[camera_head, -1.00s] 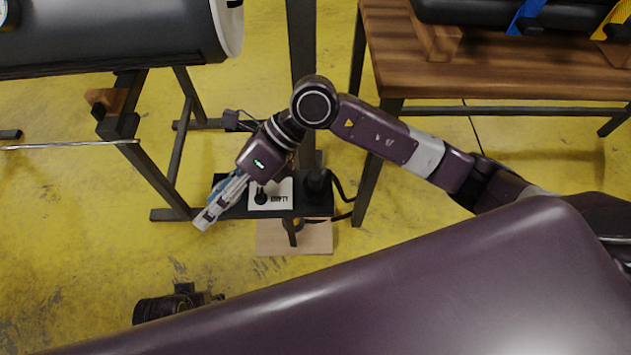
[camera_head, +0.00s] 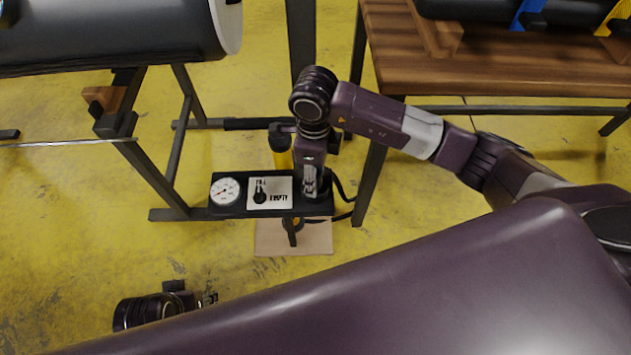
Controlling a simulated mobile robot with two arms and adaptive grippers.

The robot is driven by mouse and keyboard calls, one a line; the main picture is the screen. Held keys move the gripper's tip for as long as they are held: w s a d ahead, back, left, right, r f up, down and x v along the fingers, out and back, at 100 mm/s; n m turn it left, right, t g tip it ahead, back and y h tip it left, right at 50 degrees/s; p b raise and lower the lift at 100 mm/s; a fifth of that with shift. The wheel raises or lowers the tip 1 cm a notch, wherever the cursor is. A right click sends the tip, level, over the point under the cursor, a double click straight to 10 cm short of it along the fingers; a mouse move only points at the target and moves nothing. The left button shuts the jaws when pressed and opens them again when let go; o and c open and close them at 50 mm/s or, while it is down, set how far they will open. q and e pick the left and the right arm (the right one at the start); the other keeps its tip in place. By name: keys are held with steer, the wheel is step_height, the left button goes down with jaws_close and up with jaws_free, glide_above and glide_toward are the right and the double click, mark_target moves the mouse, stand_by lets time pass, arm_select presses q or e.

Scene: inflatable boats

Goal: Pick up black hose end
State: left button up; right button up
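The black hose (camera_head: 345,190) curves out at the right end of a dark panel shelf and loops down below it. Its upper end is mostly hidden behind my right gripper (camera_head: 312,192). The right gripper points down over the right end of the shelf, where the hose end sits. I cannot tell whether its fingers touch the hose end or how far apart they are. My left gripper (camera_head: 211,299) is low at the left, above the floor and away from the hose. It is small in view and its opening is unclear.
The dark shelf (camera_head: 200,213) carries a white gauge (camera_head: 225,192) and a white FILL/EMPTY valve plate (camera_head: 280,187). A wooden table (camera_head: 500,75) is at upper right, a black tube (camera_head: 110,35) at upper left.

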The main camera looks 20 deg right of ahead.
steer(key=shift+f, duration=0.45)
steer(key=shift+c, duration=0.2)
jaws_close()
steer(key=shift+r, duration=0.1)
